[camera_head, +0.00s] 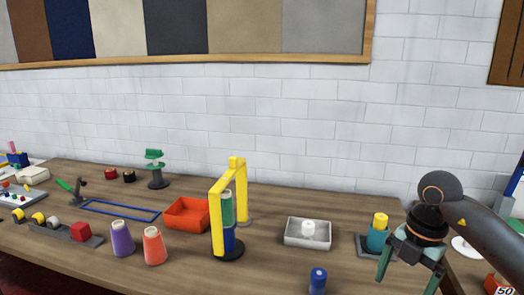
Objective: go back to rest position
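My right gripper (408,277) hangs above the right end of the wooden table, its two teal fingers spread apart and pointing down with nothing between them. Its left finger is close to a teal cup with a yellow top (378,236) on a dark square base; I cannot tell whether they touch. My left gripper is not in view.
A white tray (290,240) with a white piece, a blue-capped bottle (318,280) and a yellow frame (216,210) stand left of the gripper. Further left are an orange tray (172,218), orange and purple cones (122,240), and a blue outline frame (100,214).

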